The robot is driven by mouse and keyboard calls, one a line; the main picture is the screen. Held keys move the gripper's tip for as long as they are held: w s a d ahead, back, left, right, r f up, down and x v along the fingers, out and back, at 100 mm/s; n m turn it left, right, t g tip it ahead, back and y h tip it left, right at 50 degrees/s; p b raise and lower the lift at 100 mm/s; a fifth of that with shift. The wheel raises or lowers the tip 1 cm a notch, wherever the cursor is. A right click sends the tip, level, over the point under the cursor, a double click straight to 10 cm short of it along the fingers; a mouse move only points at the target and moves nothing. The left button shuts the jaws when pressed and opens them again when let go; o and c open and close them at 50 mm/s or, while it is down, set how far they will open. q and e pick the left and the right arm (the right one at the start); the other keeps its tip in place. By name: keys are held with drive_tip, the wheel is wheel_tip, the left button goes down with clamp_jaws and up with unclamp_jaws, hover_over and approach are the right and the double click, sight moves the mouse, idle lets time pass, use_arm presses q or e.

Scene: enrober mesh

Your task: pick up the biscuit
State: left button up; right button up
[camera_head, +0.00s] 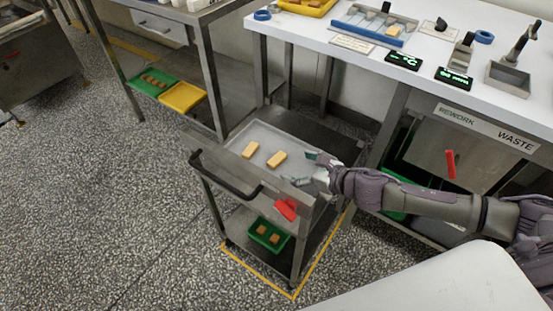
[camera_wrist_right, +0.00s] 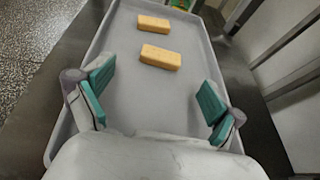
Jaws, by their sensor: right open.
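Two tan rectangular biscuits lie flat and apart on a grey tray (camera_head: 240,141) on top of a metal cart. The nearer biscuit (camera_head: 277,159) also shows in the right wrist view (camera_wrist_right: 160,57), ahead of the fingers and roughly midway between them. The other biscuit (camera_head: 250,149) lies beyond it in the wrist view (camera_wrist_right: 154,24). My right gripper (camera_head: 306,168) is over the tray's right part, open and empty, with its teal-padded fingers (camera_wrist_right: 157,88) wide apart. It is apart from both biscuits. My left gripper is not in view.
The cart has a black handle (camera_head: 226,178) and a red tag (camera_head: 286,209). A green tray (camera_head: 268,234) with brown pieces sits on its lower shelf. A white worktable (camera_head: 320,42) with tools and displays stands behind. Green and yellow trays (camera_head: 183,97) lie on a shelf at left.

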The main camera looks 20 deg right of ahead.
sight(278, 159)
drive_tip(key=shift+x, duration=1.15)
drive_tip(key=shift+b+x, duration=0.35)
drive_tip(key=shift+x, duration=2)
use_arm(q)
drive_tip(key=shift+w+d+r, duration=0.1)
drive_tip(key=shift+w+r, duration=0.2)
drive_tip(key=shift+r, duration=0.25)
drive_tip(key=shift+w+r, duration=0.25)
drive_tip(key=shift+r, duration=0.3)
use_arm(e)
drive_tip(key=shift+d, duration=0.15)
drive_tip(key=c, duration=1)
